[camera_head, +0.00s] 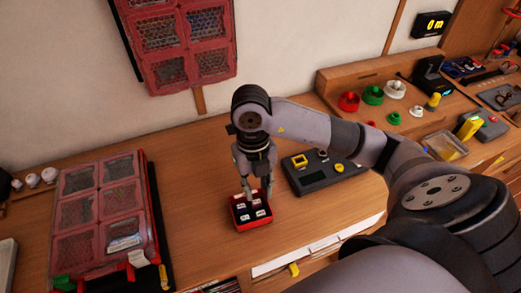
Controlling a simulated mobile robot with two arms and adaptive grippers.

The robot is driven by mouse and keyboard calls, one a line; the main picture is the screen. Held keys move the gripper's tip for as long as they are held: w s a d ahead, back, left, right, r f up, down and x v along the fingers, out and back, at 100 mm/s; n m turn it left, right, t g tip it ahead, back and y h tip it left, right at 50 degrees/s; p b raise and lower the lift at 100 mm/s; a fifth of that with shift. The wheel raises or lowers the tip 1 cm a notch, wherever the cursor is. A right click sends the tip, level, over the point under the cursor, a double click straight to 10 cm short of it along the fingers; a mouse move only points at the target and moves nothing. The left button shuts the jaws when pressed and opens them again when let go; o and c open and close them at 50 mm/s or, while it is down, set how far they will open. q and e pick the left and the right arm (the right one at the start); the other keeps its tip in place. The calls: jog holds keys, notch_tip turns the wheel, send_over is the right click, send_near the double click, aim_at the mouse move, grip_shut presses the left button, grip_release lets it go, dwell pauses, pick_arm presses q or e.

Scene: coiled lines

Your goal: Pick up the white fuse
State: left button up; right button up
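A small red box (239,224) with a black inside stands on the wooden desk below my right gripper. Several small white-marked pieces (246,215) sit in it; they are too small to tell which is the white fuse. My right gripper (257,194) points down with its fingertips at the box's back part. Its two fingers are apart, and I see nothing clearly held between them. The fingers hide the back of the box. My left gripper is not in view.
A red case with mesh windows (100,205) stands at left. A dark device with yellow parts (322,174) lies right of the box. Bare desk (195,175) lies between case and box.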

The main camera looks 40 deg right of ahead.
aim_at(261, 213)
jog(key=f, duration=0.3)
jog(key=shift+s+f+p, duration=0.35)
jog(key=shift+f, duration=0.05)
jog(key=shift+s+f+p, duration=0.1)
jog(key=shift+f+p, duration=0.2)
jog(key=f, duration=0.1)
jog(key=f+p, duration=0.1)
jog(key=f, duration=0.1)
jog(key=shift+s+a+f, duration=0.1)
jog(key=shift+s+f, duration=0.2)
jog(key=shift+s, duration=0.1)
jog(key=shift+f, duration=0.45)
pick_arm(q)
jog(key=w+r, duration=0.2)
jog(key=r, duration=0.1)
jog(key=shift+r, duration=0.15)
pick_arm(e)
jog(key=c, duration=0.4)
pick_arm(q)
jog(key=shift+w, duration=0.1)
pick_arm(e)
jog(key=shift+c, duration=0.3)
jog(key=shift+r, duration=0.1)
